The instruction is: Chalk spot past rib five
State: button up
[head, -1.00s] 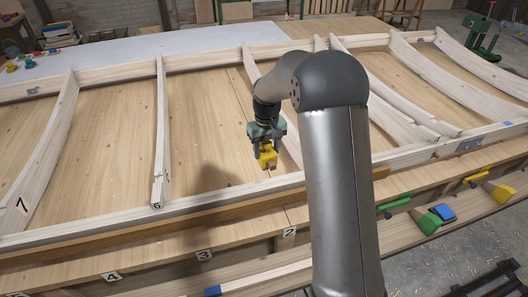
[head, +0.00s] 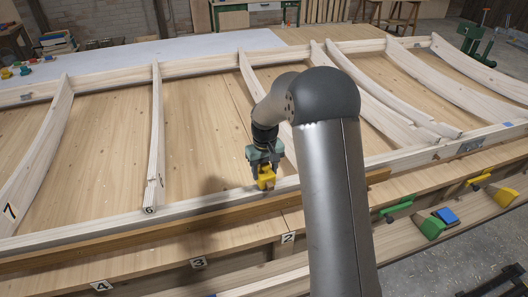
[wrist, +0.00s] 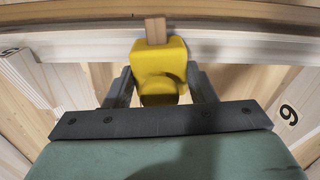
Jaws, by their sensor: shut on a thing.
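My gripper (head: 264,172) is shut on a yellow holder (head: 266,178) with a tan square stick (wrist: 155,30) sticking out of it. The holder also fills the middle of the wrist view (wrist: 160,70). It is just above or at the near rail (head: 215,208) of the wooden frame; I cannot tell if the stick touches. Rib six (head: 155,145), numbered at its near end, is left of the gripper. The rib to the right (head: 252,75), probably rib five, is partly behind my arm. Its number does not show in the head view. I see no chalk spot.
Rib seven (head: 40,150) stands far left, and several more ribs curve off to the right. Number tags 2 (head: 288,238), 3 (head: 198,262) and 4 (head: 101,286) line the bench front.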

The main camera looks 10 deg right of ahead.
aim_at(268, 182)
jog(key=s, duration=0.3)
jog(key=shift+s+d+f, duration=0.1)
jog(key=shift+s+d, duration=0.05)
jog(key=shift+s, duration=0.05)
jog(key=shift+w+p, duration=0.7)
jog(key=shift+w, duration=1.35)
jog(key=shift+s+b, duration=0.45)
jog(key=shift+s, duration=0.45)
jog(key=shift+s+b, duration=0.35)
jog(key=shift+s, duration=0.75)
jog(key=shift+w+p, duration=0.35)
jog(key=shift+w, duration=1.55)
jog(key=shift+w+a+r, duration=0.2)
jog(key=shift+w+r, duration=0.05)
jog(key=shift+r, duration=0.05)
jog(key=shift+r+p, duration=2.15)
jog(key=shift+r, duration=1.75)
